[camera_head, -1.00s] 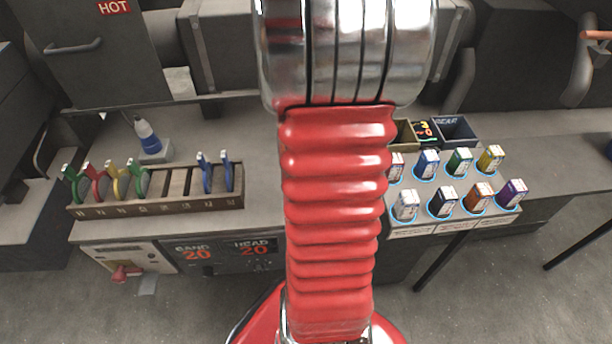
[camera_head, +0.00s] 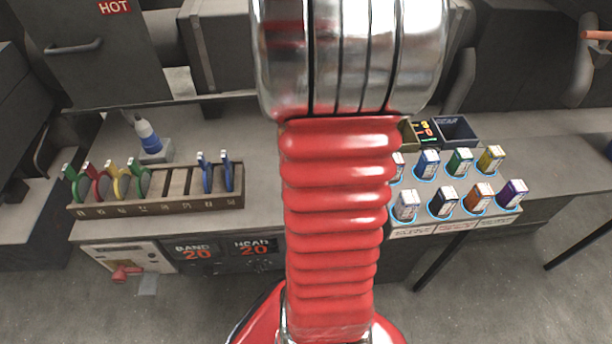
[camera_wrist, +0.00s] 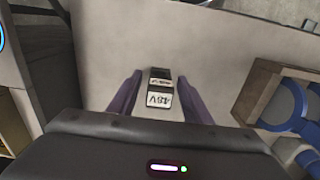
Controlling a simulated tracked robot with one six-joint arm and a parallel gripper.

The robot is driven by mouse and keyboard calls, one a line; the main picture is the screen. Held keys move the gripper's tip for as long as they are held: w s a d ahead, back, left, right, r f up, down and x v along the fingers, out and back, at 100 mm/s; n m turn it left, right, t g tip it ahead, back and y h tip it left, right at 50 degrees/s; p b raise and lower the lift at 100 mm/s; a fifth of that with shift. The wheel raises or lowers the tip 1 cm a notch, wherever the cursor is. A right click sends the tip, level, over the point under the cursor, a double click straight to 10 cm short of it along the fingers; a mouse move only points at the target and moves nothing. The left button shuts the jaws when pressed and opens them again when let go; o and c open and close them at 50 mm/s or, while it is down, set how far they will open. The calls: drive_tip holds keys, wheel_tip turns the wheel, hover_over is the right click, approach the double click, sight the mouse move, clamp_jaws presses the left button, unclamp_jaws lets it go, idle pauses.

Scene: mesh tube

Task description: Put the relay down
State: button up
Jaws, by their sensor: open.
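In the wrist view, a small block-shaped relay (camera_wrist: 160,88) has a black top and a white label with dark "48V" lettering, upside down. It sits on the grey bench surface (camera_wrist: 215,40), as far as I can tell. My gripper (camera_wrist: 160,92) has its two purple-grey fingers on either side of it, with a visible gap on both sides. The fingers are apart and not closed on the relay. In the head view my arm hides the gripper and the relay.
In the head view, a wooden rack (camera_head: 155,204) with coloured looped tools stands left. Several coloured blocks (camera_head: 460,185) stand on a stand at right, with small dark bins (camera_head: 455,131) behind. Bare bench lies between rack and stand.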

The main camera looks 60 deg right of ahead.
wheel_tip(320, 180, up, 10)
drive_tip(key=shift+r, duration=0.15)
idle(0.3)
idle(0.6)
drive_tip(key=w+a+r+n+t+h, duration=0.1)
drive_tip(key=w+a+r+n, duration=0.15)
drive_tip(key=a, duration=0.45)
drive_tip(key=w+a+r+n+t, duration=0.1)
drive_tip(key=w+a+r+n, duration=0.15)
drive_tip(key=a, duration=0.45)
drive_tip(key=s+a+r+n+t, duration=0.1)
drive_tip(key=a+n, duration=0.1)
drive_tip(key=a, duration=0.6)
drive_tip(key=s+a+r+n+t+y, duration=0.1)
drive_tip(key=a+r+n+t, duration=0.1)
drive_tip(key=a, duration=0.6)
drive_tip(key=shift+a+r+n+t, duration=0.2)
drive_tip(key=shift+a+n+t, duration=0.1)
drive_tip(key=shift+n, duration=0.1)
drive_tip(key=shift+o, duration=0.2)
drive_tip(key=shift+d, duration=0.1)
